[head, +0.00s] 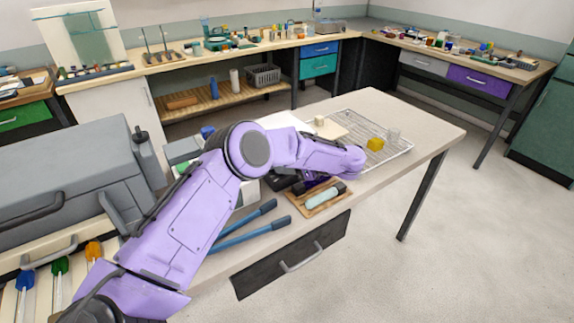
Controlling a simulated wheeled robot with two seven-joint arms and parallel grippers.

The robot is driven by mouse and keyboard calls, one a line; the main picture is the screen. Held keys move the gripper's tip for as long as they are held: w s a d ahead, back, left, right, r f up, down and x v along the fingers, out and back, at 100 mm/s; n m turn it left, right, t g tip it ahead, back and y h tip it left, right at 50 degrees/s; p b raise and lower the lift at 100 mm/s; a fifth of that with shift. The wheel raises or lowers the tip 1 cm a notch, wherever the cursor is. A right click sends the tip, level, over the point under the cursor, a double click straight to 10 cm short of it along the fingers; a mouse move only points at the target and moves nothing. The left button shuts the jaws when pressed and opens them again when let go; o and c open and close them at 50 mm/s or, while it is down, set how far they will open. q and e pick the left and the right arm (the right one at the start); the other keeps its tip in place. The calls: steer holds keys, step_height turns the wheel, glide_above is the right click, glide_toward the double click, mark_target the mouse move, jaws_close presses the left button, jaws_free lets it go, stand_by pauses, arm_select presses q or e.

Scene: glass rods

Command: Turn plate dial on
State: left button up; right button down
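I cannot make out a plate dial in the head view; my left arm covers much of the table's middle. A white box-like thing (252,190) shows partly below the arm, and I cannot tell whether it is the plate. My purple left arm reaches in from the left over the table. Its gripper (306,185) appears as dark parts below the wrist, close to the wooden tray (312,208); its fingers are not clear, and I cannot tell if they are open or shut. My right gripper is not in view.
A pale green cylinder (325,195) lies on the wooden tray. Long blue handles (243,238) lie at the table's front. A grey machine (75,165) stands left. The table's right end is clear.

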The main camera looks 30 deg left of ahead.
arm_select(q)
steer(key=shift+f, duration=0.1)
steer(key=m+t+b, duration=0.2)
steer(key=m+t, duration=0.1)
steer(key=shift+s+f+t+b, duration=0.2)
steer(key=shift+s+t+b, duration=0.1)
steer(key=shift+s+b, duration=0.1)
steer(key=m+t+b, duration=0.1)
steer(key=t, duration=0.1)
steer(key=m+t+h+b, duration=0.1)
steer(key=m+t+b, duration=0.1)
steer(key=shift+s+a+m, duration=0.1)
steer(key=shift+s+m, duration=0.2)
steer(key=shift+s, duration=0.1)
steer(key=m+t+h+b, duration=0.1)
steer(key=m+t, duration=0.1)
steer(key=shift+s+a+r+m+h+b, duration=0.1)
steer(key=shift+s+a+m+h+b, duration=0.05)
steer(key=shift+s+m+h+b, duration=0.2)
steer(key=shift+s+a+r+m+t+h+b, duration=0.1)
steer(key=shift+m+t+h+b, duration=0.2)
steer(key=shift+m+t+h, duration=0.4)
steer(key=shift+a+m+t+h+b, duration=0.1)
steer(key=shift+m+t+h+b, duration=0.15)
steer(key=shift+m+t+h, duration=0.4)
steer(key=shift+r, duration=0.1)
steer(key=o, duration=0.7)
steer(key=shift+a, duration=0.1)
